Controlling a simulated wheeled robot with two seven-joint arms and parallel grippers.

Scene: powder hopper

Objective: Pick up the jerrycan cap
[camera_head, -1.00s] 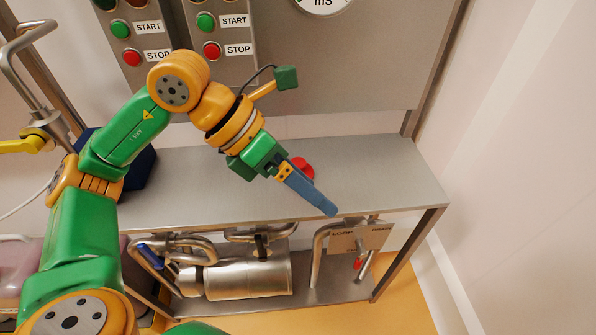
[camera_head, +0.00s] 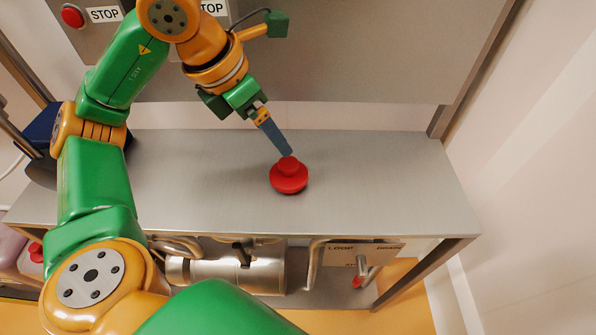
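The red jerrycan cap (camera_head: 289,180), a round disc with a smaller raised top, lies on the grey metal bench. My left gripper (camera_head: 286,150) reaches down from the upper left, its blue-grey fingers pointing at the cap. The fingertips are right at the raised top in the picture; I cannot tell whether they touch it. The fingers line up as one bar from this angle, so the gap between them is hidden. My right gripper is not in view.
The bench top (camera_head: 385,185) is clear around the cap. A metal panel with buttons stands behind. A dark blue object (camera_head: 42,130) is at the bench's left end. Below are a metal cylinder (camera_head: 225,272), pipes and a hanging sign (camera_head: 350,253). A pinkish container (camera_head: 10,252) is at far left.

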